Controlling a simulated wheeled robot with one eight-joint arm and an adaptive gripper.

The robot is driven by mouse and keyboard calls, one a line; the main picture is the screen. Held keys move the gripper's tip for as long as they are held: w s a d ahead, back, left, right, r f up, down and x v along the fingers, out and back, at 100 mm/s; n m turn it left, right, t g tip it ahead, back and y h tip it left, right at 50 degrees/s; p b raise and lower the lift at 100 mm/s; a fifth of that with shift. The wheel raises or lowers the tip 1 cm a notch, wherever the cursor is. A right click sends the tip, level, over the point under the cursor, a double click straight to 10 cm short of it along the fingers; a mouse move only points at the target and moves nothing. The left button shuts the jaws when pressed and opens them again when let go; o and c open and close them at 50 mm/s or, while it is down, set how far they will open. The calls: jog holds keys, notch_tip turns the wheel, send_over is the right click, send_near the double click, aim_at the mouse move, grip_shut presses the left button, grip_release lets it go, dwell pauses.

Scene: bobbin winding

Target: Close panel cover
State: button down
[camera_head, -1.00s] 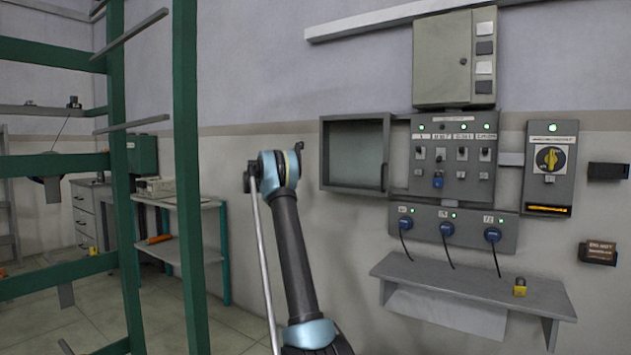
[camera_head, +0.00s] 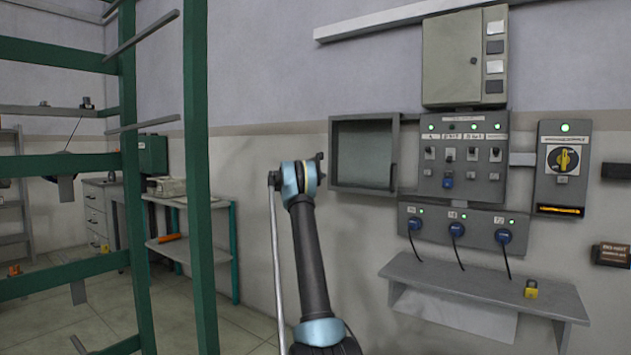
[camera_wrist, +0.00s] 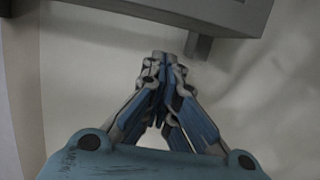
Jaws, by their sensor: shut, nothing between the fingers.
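The panel cover (camera_head: 364,122) is a shallow grey square frame with a pale pane. It stands swung open to the left of the grey switch panel (camera_head: 489,190), whose switches and green lamps are exposed. My arm rises in front of the wall to the cover's left, and its end is beside the cover's left edge in the head view. My gripper (camera_wrist: 163,62) shows in the wrist view with its fingers together and empty. A grey edged part, perhaps the cover, crosses the top of that view, apart from the fingertips as far as I can tell.
A socket panel (camera_head: 478,233) with blue plugs and hanging cables is below the switch panel. A grey shelf (camera_head: 450,277) with a yellow padlock (camera_head: 531,289) juts out beneath it. A green rack (camera_head: 198,180) stands at left.

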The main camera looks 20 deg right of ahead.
jog(key=shift+s+d+f, duration=0.1)
jog(key=shift+s+d, duration=0.65)
jog(key=shift+s, duration=0.2)
